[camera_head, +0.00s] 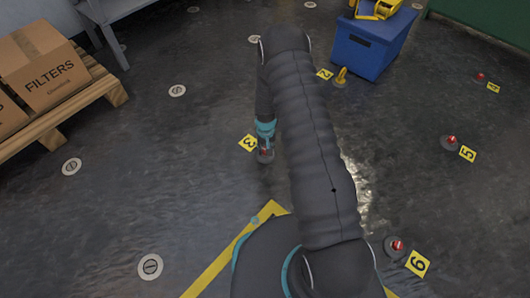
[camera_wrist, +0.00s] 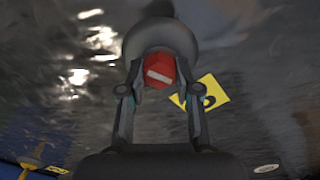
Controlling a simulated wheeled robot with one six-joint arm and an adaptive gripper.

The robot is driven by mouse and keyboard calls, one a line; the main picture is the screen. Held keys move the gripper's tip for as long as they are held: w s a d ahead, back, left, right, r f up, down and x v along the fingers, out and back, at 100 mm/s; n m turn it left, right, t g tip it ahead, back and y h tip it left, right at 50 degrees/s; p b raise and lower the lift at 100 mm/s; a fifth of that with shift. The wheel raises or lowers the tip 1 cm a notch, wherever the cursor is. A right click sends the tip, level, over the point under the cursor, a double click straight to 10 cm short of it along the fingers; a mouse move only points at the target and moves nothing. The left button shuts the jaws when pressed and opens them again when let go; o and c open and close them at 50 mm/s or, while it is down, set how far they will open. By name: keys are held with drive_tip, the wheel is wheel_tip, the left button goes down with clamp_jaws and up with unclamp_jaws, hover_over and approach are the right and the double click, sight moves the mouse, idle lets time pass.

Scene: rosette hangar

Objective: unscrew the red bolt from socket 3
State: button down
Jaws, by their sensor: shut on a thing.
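The yellow tag marked 3 (camera_head: 248,143) lies on the floor beside a grey round socket (camera_head: 266,158). A red bolt (camera_head: 263,151) stands at that socket, mostly covered by my gripper (camera_head: 266,143), which points down over it. In the wrist view the hexagonal red bolt head (camera_wrist: 160,70) with a pale bar sits between the two fingers of my gripper (camera_wrist: 160,82). The fingers are shut on it. The grey socket disc (camera_wrist: 160,36) lies behind the head, and the tag (camera_wrist: 207,94) is to its right. Whether the bolt still touches the socket I cannot tell.
Red bolts stand by tags 4 (camera_head: 493,88), 5 (camera_head: 467,153) and 6 (camera_head: 418,263); a yellow one (camera_head: 341,76) by tag 2. A blue bin (camera_head: 370,45) is at the back, a pallet (camera_head: 105,82) with boxes at left. Open floor lies at left.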

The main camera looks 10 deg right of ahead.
drive_tip(key=n, duration=0.4)
drive_tip(key=shift+n, duration=0.3)
drive_tip(key=n, duration=0.4)
drive_tip(key=shift+n, duration=0.3)
drive_tip(key=n, duration=0.7)
drive_tip(key=shift+r, duration=0.1)
drive_tip(key=shift+n, duration=1.3)
